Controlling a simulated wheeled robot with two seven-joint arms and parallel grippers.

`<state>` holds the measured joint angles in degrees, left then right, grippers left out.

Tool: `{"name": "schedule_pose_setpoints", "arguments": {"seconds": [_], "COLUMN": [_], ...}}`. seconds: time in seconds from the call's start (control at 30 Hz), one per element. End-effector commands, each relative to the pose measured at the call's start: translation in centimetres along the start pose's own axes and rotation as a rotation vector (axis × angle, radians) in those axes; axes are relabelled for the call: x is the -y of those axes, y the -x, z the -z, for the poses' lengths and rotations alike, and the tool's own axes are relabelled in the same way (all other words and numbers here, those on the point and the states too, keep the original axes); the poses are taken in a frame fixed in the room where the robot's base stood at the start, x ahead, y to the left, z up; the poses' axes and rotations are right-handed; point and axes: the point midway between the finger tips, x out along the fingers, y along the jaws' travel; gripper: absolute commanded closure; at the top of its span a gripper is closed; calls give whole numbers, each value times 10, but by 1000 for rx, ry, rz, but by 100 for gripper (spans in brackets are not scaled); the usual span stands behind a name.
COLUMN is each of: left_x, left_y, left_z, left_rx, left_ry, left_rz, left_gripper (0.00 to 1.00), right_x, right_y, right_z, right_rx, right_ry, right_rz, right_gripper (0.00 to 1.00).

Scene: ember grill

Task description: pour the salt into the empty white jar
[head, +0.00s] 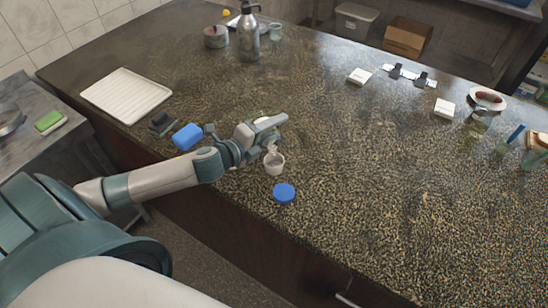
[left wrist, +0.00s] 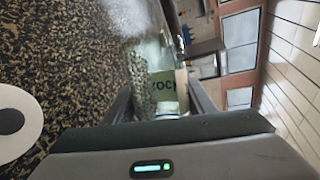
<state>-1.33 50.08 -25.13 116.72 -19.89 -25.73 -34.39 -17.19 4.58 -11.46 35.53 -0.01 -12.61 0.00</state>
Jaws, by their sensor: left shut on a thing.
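My left gripper (head: 272,128) is above the counter near its front edge. It is shut on a clear salt jar (left wrist: 143,85) whose label partly reads "ROCK", seen between the fingers in the left wrist view (left wrist: 162,105). The jar appears tipped on its side; its contents are blurred. In the head view the gripper mostly hides the jar. The white jar (head: 274,166) stands open on the counter just below the gripper. Its round rim also shows at the left of the left wrist view (left wrist: 34,125). I cannot tell whether salt is in it. My right gripper is out of view.
A blue lid (head: 284,192) lies in front of the white jar. A metal spray bottle (head: 248,38) stands at the back.

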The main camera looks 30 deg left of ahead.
Motion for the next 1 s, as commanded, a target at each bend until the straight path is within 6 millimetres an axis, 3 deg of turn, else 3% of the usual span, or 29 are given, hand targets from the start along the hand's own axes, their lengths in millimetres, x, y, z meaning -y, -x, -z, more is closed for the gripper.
{"name": "schedule_pose_setpoints", "arguments": {"seconds": [0.13,0.67,1.0], "left_x": [-3,-4,2], "left_y": [-2,-2,-1], "left_z": [-2,-2,-4], "left_rx": [-44,-44,-72], "left_ry": [151,154,253], "left_rz": [-46,-46,-77], "left_gripper": [79,79,79], "right_x": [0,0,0], "right_y": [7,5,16], "right_z": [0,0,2], "right_rx": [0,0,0], "right_ry": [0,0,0], "right_rz": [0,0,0], "right_gripper": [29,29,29]}}
